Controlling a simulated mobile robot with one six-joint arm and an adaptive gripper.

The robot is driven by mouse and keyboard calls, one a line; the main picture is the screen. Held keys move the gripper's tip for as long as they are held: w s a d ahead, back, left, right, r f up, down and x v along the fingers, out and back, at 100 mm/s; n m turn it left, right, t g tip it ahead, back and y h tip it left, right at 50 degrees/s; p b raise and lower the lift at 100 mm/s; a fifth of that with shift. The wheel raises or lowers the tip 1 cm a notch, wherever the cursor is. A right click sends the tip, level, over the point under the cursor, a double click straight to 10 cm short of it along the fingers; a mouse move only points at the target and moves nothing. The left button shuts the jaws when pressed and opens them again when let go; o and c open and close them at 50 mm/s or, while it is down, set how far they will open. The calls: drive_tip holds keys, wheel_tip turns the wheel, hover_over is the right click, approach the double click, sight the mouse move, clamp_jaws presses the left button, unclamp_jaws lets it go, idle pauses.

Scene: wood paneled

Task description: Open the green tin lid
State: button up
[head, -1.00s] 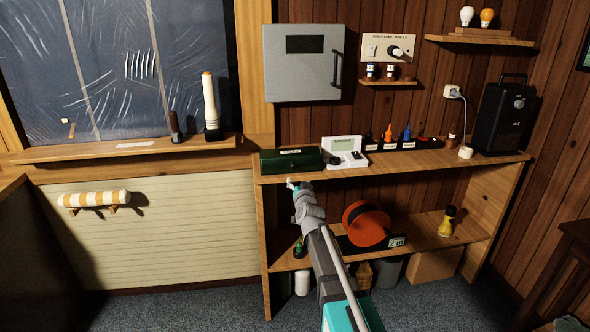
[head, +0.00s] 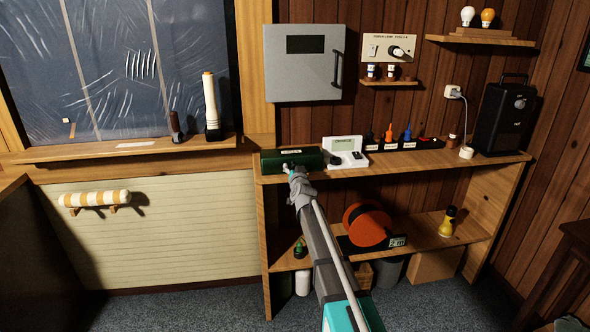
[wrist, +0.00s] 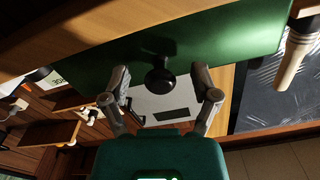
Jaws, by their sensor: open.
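The green tin (head: 270,163) is a long dark green box at the left end of the upper shelf, with a pale label on it. Its lid looks shut. My gripper (head: 287,168) is at the tin's front, covering part of it in the head view. In the wrist view the tin shows as a broad green surface (wrist: 225,45) with a round black knob (wrist: 160,78). My gripper (wrist: 162,88) is open, one finger on each side of the knob, with gaps between. Whether the fingers reach past the knob is hard to tell.
A white device (head: 345,160) stands right beside the tin. Several coloured items stand in a dark rack (head: 405,145) further right. A grey wall cabinet (head: 304,75) hangs above. An orange reel (head: 367,224) sits on the lower shelf. The left sill holds a tall cream cylinder (head: 211,102).

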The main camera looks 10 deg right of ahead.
clamp_jaws()
idle(0.4)
